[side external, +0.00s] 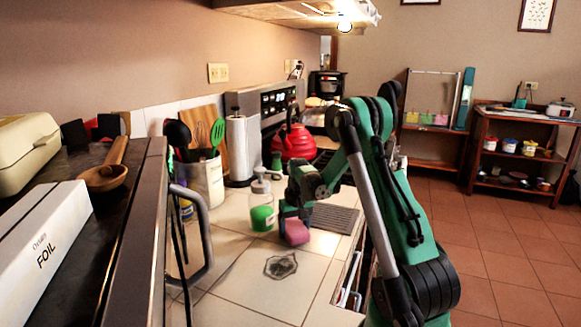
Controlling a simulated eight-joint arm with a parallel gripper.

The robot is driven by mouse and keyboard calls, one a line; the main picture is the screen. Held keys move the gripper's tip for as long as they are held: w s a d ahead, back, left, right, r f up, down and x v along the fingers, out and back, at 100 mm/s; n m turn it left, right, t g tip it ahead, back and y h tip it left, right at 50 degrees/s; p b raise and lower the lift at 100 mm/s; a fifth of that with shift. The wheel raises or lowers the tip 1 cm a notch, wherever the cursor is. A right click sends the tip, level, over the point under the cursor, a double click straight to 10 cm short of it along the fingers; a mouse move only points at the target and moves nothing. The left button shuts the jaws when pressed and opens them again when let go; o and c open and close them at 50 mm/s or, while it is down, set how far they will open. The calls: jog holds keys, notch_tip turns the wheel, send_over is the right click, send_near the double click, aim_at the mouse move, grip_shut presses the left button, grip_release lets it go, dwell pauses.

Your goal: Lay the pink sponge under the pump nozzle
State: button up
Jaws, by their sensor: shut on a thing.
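The pink sponge (296,232) is at the end of my gripper (290,218), just right of the pump bottle. My gripper is shut on the sponge; its fingers are small and partly hidden in this view. The sponge is low over the tiled counter, and I cannot tell whether it touches the counter. The pump bottle (262,211) is clear with green liquid and stands upright on the counter.
A grey ribbed mat (333,218) lies right of the sponge. A white utensil crock (204,181), a paper towel roll (242,148) and a red kettle (293,141) stand behind. A dark patterned piece (281,266) lies in front. Tiles (235,285) around it are clear.

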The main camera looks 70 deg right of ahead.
jog(key=shift+r, duration=0.5)
notch_tip(320, 180, up, 2)
jog(key=shift+r, duration=0.2)
jog(key=a, duration=1.7)
jog(key=shift+a, duration=0.1)
jog(key=shift+w+a, duration=0.15)
jog(key=w+d+r, duration=0.4)
jog(key=d+r, duration=0.3)
jog(key=r, duration=0.2)
notch_tip(320, 180, up, 11)
jog(key=n, duration=0.1)
send_over(294, 225)
jog(key=w+a, duration=0.1)
jog(key=a, duration=0.5)
jog(key=shift+w+d, duration=0.25)
